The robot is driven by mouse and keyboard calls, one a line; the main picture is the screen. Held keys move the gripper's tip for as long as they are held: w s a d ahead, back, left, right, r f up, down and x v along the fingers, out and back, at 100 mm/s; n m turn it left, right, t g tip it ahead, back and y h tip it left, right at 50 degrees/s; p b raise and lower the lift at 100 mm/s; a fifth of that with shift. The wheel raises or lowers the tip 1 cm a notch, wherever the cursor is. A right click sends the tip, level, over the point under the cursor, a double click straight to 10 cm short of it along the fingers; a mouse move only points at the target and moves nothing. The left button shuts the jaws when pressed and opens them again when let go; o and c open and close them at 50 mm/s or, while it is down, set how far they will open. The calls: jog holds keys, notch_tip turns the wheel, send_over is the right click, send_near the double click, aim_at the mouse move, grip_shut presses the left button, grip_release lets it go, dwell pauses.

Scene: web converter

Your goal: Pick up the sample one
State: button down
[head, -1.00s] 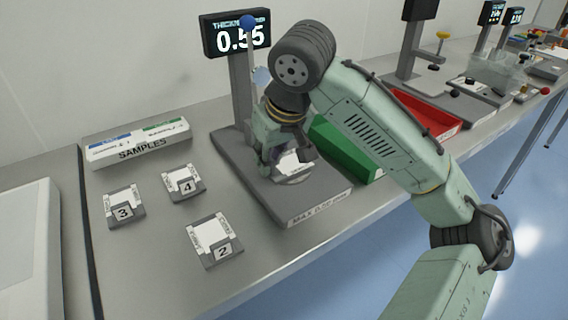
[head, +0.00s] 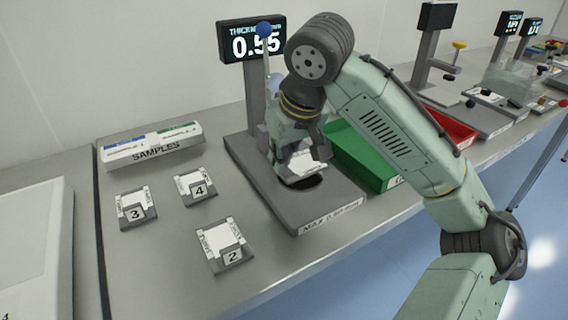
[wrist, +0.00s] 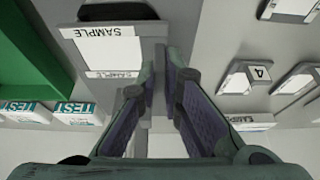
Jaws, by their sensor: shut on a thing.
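The sample (head: 306,163), a small white card, is up off the thickness gauge's base (head: 325,203) and looks slightly tilted. The base's dark round spot (head: 300,182) shows beneath it. My gripper (head: 300,148) is shut on the sample from above. In the wrist view my gripper's fingers (wrist: 166,65) are close together, and the white sample with SAMPLE labels (wrist: 108,52) is at their left. Its number is not readable. The fingers' exact contact is hard to see. The gauge display (head: 253,40) reads 0.55.
Samples 3 (head: 135,210), 4 (head: 195,187) and 2 (head: 224,245) lie on the bench left of the gauge. The SAMPLES box (head: 150,147) stands behind them. A green bin (head: 365,160) and a red bin (head: 450,128) are at the right.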

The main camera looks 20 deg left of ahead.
jog(key=shift+b+v, duration=0.35)
jog(key=shift+v, duration=0.6)
jog(key=s+d+r+b, duration=0.1)
jog(key=s+d+b, duration=0.1)
jog(key=s+d, duration=0.6)
jog(key=shift+s+d+r+b, duration=0.3)
jog(key=shift+s+d+b, duration=0.1)
jog(key=shift+s, duration=1.85)
